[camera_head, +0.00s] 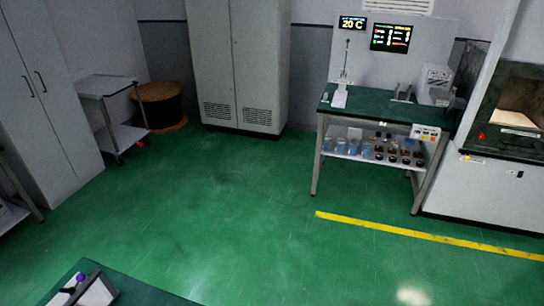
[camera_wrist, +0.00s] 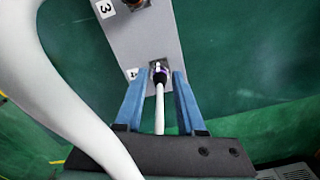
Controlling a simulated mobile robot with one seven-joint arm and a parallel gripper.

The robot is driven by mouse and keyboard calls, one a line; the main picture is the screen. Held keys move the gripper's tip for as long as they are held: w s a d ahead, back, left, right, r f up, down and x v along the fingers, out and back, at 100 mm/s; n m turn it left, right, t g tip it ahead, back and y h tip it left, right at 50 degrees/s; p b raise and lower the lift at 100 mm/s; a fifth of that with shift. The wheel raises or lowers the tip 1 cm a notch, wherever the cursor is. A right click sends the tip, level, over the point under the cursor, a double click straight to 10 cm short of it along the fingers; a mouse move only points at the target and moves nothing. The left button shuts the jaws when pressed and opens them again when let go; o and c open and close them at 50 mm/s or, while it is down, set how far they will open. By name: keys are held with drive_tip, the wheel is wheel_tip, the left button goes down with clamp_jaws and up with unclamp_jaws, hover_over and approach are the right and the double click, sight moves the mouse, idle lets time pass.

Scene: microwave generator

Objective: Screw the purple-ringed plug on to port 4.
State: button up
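The plug is at the fitting beside the label partly reading 4 on a grey panel (camera_wrist: 147,35). Whether its thread is engaged cannot be told. My gripper (camera_wrist: 159,76) has two blue fingers, one on each side of the plug and lead, with a visible gap on both sides. In the head view, a small purple spot (camera_head: 81,276) shows on a grey device (camera_head: 92,292) at the bottom left; my gripper is not clear there.
A label 3 (camera_wrist: 105,9) and another fitting (camera_wrist: 134,3) are higher on the panel. A thick white curved tube (camera_wrist: 50,90) crosses the wrist view's left side. In the head view, a workbench (camera_head: 385,113) stands at the back right, and the green floor (camera_head: 230,190) between is clear.

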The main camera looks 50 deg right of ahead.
drive_tip(key=o, duration=0.3)
wheel_tip(320, 180, up, 13)
idle(0.7)
drive_tip(key=shift+w, duration=0.1)
idle(0.4)
